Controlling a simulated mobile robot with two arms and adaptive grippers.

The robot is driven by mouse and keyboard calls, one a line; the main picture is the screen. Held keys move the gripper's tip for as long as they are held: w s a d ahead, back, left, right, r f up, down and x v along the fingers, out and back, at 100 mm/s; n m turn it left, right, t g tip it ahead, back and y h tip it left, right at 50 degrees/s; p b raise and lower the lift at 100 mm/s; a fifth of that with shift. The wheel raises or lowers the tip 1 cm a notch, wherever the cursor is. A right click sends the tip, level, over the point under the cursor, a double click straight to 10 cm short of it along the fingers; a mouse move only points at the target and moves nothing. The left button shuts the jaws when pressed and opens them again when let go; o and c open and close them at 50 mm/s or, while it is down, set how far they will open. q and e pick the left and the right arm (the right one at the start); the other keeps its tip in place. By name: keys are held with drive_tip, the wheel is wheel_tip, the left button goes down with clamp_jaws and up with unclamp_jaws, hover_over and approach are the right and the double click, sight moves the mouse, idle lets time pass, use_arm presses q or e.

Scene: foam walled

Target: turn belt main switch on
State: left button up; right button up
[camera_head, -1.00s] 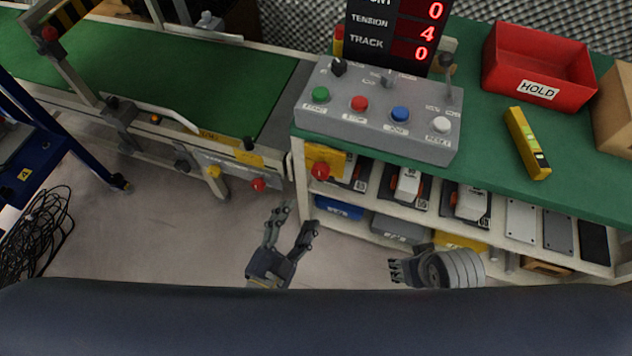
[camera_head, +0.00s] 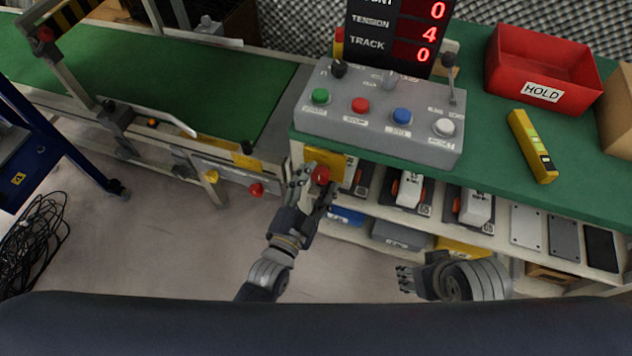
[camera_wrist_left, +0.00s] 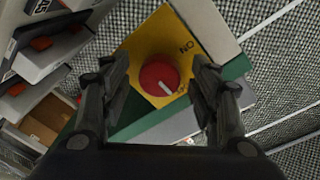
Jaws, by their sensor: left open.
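The belt main switch (camera_head: 320,175) is a red round knob on a yellow plate (camera_wrist_left: 183,40) at the front left corner of the green bench. In the left wrist view the red knob (camera_wrist_left: 159,78) has a pale pointer line aimed down and to the right; the letters "ON" show at the plate's upper right. My left gripper (camera_head: 310,180) is open, with its fingers on either side of the knob and gaps between fingers and knob in the wrist view. My right gripper (camera_head: 404,278) is low in front of the shelves, away from the switch; its jaw opening is unclear.
A grey control box (camera_head: 380,120) with several coloured buttons stands on the bench above the switch. The green conveyor belt (camera_head: 170,80) is to the left, with a red button (camera_head: 256,190) on its frame. Shelves with devices are under the bench. Cables (camera_head: 35,240) lie on the floor at left.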

use_arm(q)
drive_tip(key=c, duration=1.1)
drive_tip(key=shift+o, duration=0.2)
